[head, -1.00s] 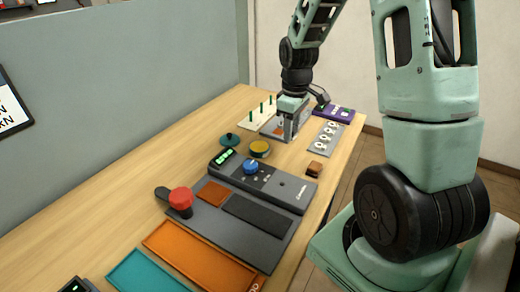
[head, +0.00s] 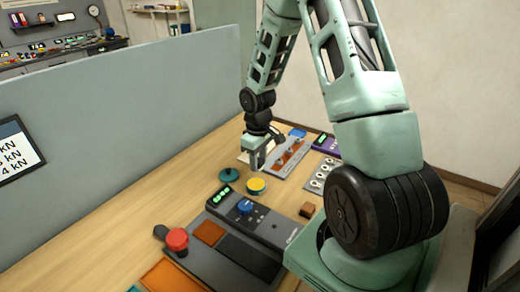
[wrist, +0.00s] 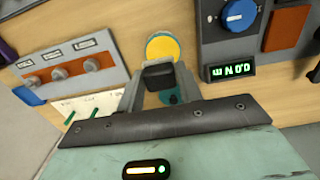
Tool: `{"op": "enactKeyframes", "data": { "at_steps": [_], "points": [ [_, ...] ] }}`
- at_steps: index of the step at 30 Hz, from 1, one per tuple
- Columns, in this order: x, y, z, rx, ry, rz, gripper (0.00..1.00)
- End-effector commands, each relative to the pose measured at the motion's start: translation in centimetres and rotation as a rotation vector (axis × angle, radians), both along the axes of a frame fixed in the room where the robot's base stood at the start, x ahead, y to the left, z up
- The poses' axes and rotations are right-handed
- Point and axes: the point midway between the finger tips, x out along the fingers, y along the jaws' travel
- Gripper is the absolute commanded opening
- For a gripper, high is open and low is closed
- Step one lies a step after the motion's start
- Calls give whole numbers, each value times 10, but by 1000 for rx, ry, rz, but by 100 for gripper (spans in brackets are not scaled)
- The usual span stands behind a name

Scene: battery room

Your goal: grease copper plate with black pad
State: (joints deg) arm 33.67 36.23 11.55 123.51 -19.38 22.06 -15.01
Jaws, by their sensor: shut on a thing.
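My gripper (head: 255,166) is shut on a black pad (wrist: 158,76), a dark block between its fingers in the wrist view. It hangs just behind and above a round tin (head: 256,187) with a yellow top, also in the wrist view (wrist: 162,46). I cannot tell whether the pad touches the tin. A copper-coloured strip (head: 291,151) with several grey knobs lies on a grey base right of my gripper; it also shows in the wrist view (wrist: 66,72). A separate rust-brown square plate (head: 209,233) lies on the dark board nearer me.
A teal lid (head: 228,175) lies left of the tin. A grey meter (head: 252,217) with a blue knob, a red knob (head: 177,239) and a brown block (head: 307,210) stand nearer. A grey partition (head: 110,140) bounds the left. Bare wood lies along it.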

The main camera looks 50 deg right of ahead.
Motion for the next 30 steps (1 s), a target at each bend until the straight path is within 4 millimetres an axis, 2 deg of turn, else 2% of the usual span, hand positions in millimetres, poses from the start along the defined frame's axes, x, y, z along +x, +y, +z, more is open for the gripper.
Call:
{"op": "enactKeyframes", "data": {
  "at_steps": [8, 24, 30],
  "points": [
    [2, 1, -9, 6, -5, -15, 17],
    [1, 1, -59, 5, -4, -14, 17],
    [1, 1, -62, 5, -4, -14, 17]
  ]
}}
